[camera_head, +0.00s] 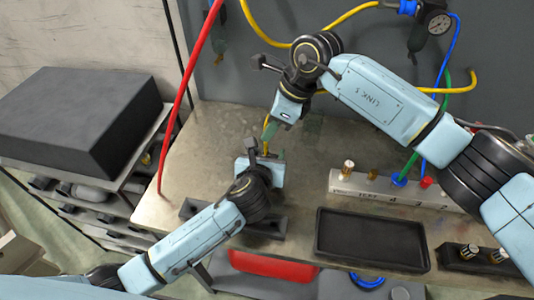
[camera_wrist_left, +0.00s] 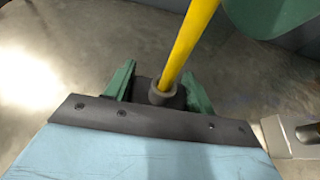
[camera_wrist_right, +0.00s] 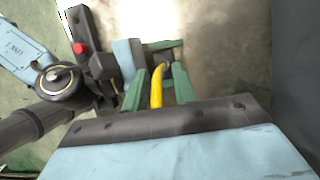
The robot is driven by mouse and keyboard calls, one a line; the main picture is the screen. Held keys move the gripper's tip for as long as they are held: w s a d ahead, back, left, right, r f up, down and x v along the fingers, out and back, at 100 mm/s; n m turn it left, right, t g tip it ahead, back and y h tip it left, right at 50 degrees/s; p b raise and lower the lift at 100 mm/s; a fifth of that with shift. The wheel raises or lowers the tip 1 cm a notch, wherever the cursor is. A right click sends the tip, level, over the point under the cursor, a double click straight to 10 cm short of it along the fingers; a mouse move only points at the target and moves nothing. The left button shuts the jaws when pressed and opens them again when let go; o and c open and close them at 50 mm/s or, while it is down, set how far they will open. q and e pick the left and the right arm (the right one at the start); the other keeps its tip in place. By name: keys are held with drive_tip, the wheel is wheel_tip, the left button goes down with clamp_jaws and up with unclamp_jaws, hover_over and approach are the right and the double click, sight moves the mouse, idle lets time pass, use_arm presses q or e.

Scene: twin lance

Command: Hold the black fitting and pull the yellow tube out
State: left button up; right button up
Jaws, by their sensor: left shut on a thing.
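The yellow tube (camera_head: 266,146) stands between my two grippers in the head view. In the left wrist view the yellow tube (camera_wrist_left: 190,40) rises from the collar of the black fitting (camera_wrist_left: 163,92). My left gripper (camera_wrist_left: 160,84) is shut on the black fitting, with a green finger on each side. My right gripper (camera_wrist_right: 160,72) is above it, its green fingers apart on either side of the yellow tube (camera_wrist_right: 157,90), with gaps showing. One of its green parts shows at the top right of the left wrist view. The fitting's lower part is hidden.
A black tray (camera_head: 370,262) lies at the front right of the metal bench (camera_head: 190,160). A grey block with several coloured ports (camera_head: 400,195) stands behind it. A red hose (camera_head: 190,90) hangs on the left. A large black block (camera_head: 80,115) sits on a shelf at left.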

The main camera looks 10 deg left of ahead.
drive_tip(key=shift+x, duration=1.55)
clamp_jaws()
